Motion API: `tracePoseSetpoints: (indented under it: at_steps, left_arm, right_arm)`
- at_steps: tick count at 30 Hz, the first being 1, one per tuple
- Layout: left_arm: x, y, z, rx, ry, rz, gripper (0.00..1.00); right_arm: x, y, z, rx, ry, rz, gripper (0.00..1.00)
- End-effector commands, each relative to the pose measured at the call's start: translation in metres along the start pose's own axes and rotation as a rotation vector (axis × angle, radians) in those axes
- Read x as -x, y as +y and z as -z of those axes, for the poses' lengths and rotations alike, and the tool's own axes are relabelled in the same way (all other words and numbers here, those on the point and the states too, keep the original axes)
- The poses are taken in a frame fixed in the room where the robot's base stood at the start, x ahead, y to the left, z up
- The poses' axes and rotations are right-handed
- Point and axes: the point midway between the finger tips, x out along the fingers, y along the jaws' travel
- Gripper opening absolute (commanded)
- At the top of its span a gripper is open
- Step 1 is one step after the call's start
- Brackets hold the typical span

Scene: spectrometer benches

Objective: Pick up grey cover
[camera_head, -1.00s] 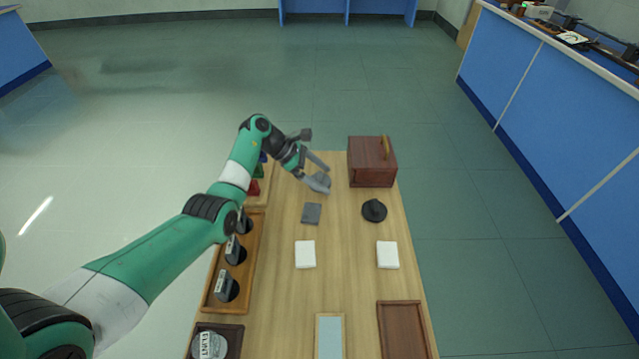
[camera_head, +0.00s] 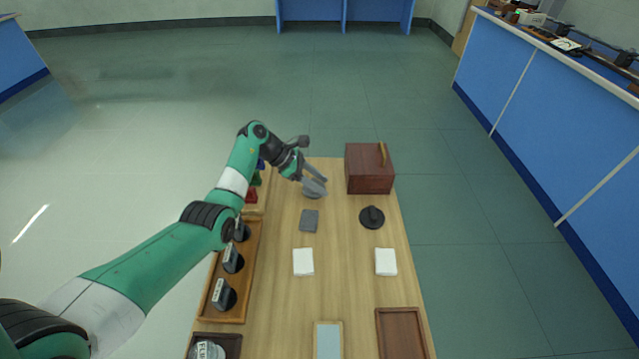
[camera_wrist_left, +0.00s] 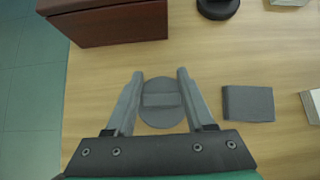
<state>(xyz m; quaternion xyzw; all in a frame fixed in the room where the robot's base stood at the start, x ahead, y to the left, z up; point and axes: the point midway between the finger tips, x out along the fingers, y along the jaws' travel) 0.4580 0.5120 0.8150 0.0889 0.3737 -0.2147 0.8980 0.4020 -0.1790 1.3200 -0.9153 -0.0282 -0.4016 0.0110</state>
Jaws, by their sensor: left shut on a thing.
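The grey cover (camera_wrist_left: 162,117) is a round grey disc with a raised block-like grip on top, seen in the left wrist view between my left fingers. In the head view the cover (camera_head: 313,194) shows partly under the fingers, near the far end of the wooden table. My left gripper (camera_wrist_left: 160,80) is shut on the cover's raised grip, one finger on each side; the gripper also shows in the head view (camera_head: 317,183). The cover is at or very near the tabletop; I cannot tell if it is raised. My right gripper is out of view.
A dark red-brown box (camera_head: 369,170) stands close to the right. A grey square block (camera_head: 309,221) and a black round piece (camera_head: 372,217) lie nearer. A wooden rack (camera_head: 252,286) with dark pieces lies along the left edge.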

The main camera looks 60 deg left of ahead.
Motion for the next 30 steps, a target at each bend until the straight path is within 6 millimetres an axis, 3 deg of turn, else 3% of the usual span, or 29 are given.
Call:
tracePoseSetpoints:
  at_steps: [8, 14, 21, 30]
  left_arm:
    - [0.037, -0.004, -0.028, -0.001, -0.004, -0.003, 0.00]
    - [0.104, -0.034, -0.043, -0.003, -0.003, -0.006, 0.00]
    - [0.159, -0.079, -0.025, 0.003, -0.003, -0.001, 0.00]
    - [0.168, -0.089, -0.015, 0.000, -0.004, 0.000, 0.00]
  right_arm:
    - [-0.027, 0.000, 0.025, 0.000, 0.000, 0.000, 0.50]
    - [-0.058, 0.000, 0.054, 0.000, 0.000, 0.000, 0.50]
    - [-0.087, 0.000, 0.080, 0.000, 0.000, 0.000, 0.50]
    - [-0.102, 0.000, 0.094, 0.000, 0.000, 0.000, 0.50]
